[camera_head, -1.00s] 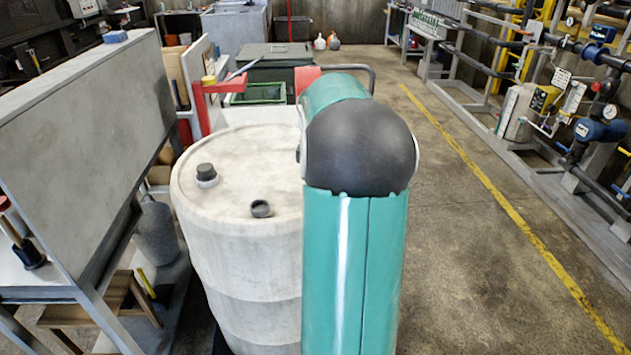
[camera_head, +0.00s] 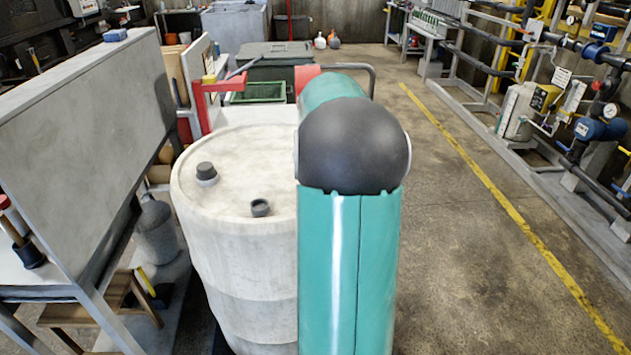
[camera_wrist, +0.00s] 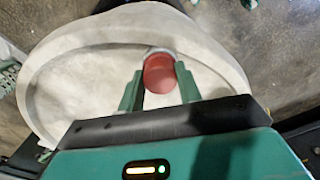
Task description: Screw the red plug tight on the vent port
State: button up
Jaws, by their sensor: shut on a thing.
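The red plug (camera_wrist: 159,74) sits between the two green fingers of my gripper (camera_wrist: 160,90) in the wrist view. My gripper is shut on it, above the top of the pale drum (camera_wrist: 85,85) near its rim. A thin greyish edge shows behind the plug; I cannot tell whether it is the vent port or whether the plug is seated. In the head view the white-grey drum (camera_head: 235,270) stands upright, and my teal arm hides its right part, the plug and my gripper. A black cap (camera_head: 206,172) and a small dark fitting (camera_head: 260,208) show on its top.
A grey slanted panel (camera_head: 80,110) stands close on the left, with a wooden stool (camera_head: 95,310) below. A red bracket (camera_head: 215,87) and a green bin (camera_head: 258,93) are behind the drum. Open floor lies to the right, past a yellow line (camera_head: 500,213), with pipework beyond.

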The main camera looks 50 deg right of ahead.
jog(key=shift+m, duration=1.2)
jog(key=shift+m, duration=0.9)
jog(key=m, duration=0.3)
jog(key=shift+m, duration=0.3)
jog(key=shift+m, duration=0.4)
jog(key=m, duration=0.4)
jog(key=m, duration=0.5)
